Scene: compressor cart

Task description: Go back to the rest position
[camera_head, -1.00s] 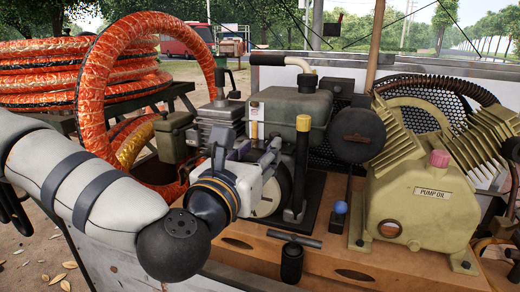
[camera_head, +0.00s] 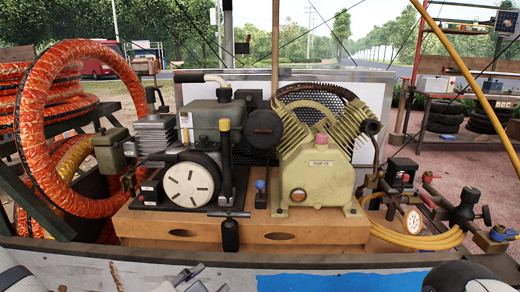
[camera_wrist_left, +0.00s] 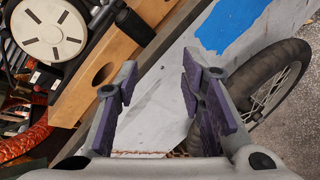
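My left gripper (camera_wrist_left: 158,88) is open in the left wrist view. Its two purple-padded fingers stand well apart with nothing between them. In the head view only its tips (camera_head: 188,279) show at the bottom edge, in front of the cart's pale side panel. It is apart from the compressor (camera_head: 322,170) and the engine with a white round cover (camera_head: 188,185). At the bottom right a dark rounded joint of my right arm shows; the right gripper is out of view.
The wooden base (camera_head: 290,229) carries the machines. A blue patch (camera_head: 340,282) lies on the pale panel. An orange hose coil (camera_head: 38,130) stands at left. A gauge (camera_head: 412,221) and yellow hose are at right. A wheel (camera_wrist_left: 270,80) is near the left gripper.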

